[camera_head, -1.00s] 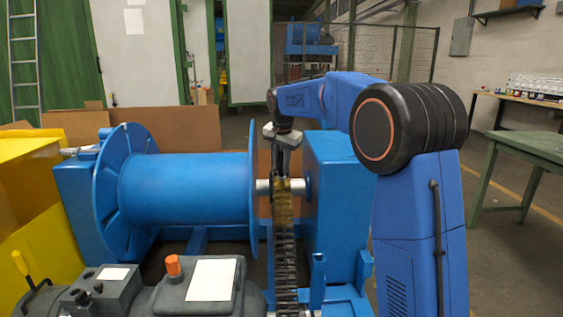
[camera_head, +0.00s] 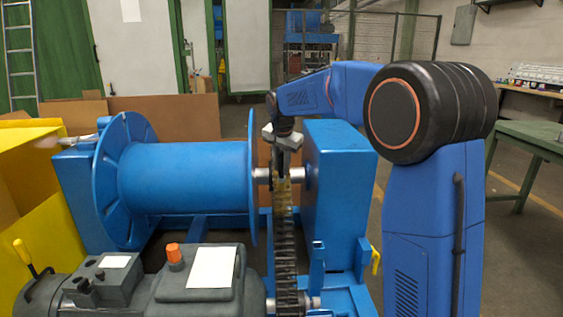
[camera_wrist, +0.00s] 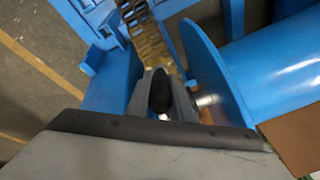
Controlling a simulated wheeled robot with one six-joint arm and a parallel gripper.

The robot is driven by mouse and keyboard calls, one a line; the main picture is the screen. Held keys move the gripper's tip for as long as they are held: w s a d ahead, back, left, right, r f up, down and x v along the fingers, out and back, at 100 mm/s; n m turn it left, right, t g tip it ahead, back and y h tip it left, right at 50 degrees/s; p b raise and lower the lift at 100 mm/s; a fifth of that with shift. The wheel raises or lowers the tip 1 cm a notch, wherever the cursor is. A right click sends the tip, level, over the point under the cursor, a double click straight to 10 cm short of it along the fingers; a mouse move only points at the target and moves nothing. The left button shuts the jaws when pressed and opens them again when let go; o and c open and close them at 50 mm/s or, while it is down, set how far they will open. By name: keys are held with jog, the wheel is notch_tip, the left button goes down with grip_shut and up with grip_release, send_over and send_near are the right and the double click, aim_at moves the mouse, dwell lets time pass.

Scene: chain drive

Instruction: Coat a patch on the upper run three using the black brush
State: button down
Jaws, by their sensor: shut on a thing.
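My gripper (camera_head: 284,150) is above the upper end of the chain (camera_head: 285,248), between the drum flange and the blue housing. In the wrist view a black rounded handle end (camera_wrist: 160,92) sits between the gripper's fingers, which are shut on it; I take it to be the black brush. Its bristles are hidden. The chain runs from the sprocket shaft down to the motor's end. Its upper part looks yellowish-brown, its lower part dark. In the wrist view the chain (camera_wrist: 150,42) lies just beyond the gripper. I cannot tell whether the brush touches it.
A blue drum (camera_head: 185,178) with wide flanges stands left of the chain. A blue housing (camera_head: 338,185) stands close on the right. A grey motor (camera_head: 205,290) with an orange cap is in front. A green table (camera_head: 535,140) is at the far right.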

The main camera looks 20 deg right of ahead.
jog(key=s+a+f, duration=0.1)
jog(key=s+f, duration=0.5)
jog(key=s, duration=0.2)
jog(key=shift+s+a+f, duration=0.15)
jog(key=shift+a+f, duration=0.2)
dwell(1.0)
jog(key=shift+s+a+r, duration=0.2)
jog(key=shift+s+r, duration=0.7)
jog(key=shift+r, duration=0.3)
jog(key=shift+s+a+r, duration=0.15)
jog(key=shift+s+r, duration=0.75)
jog(key=shift+r, duration=0.25)
jog(key=shift+s+a+r, duration=0.2)
jog(key=shift+s+r, duration=0.75)
jog(key=shift+r, duration=0.25)
jog(key=shift+f, duration=0.1)
jog(key=w+d+f, duration=0.1)
jog(key=w+f, duration=0.3)
jog(key=f, duration=0.1)
jog(key=shift+w+d+f, duration=0.2)
jog(key=shift+d+f, duration=0.15)
jog(key=shift+f, duration=0.05)
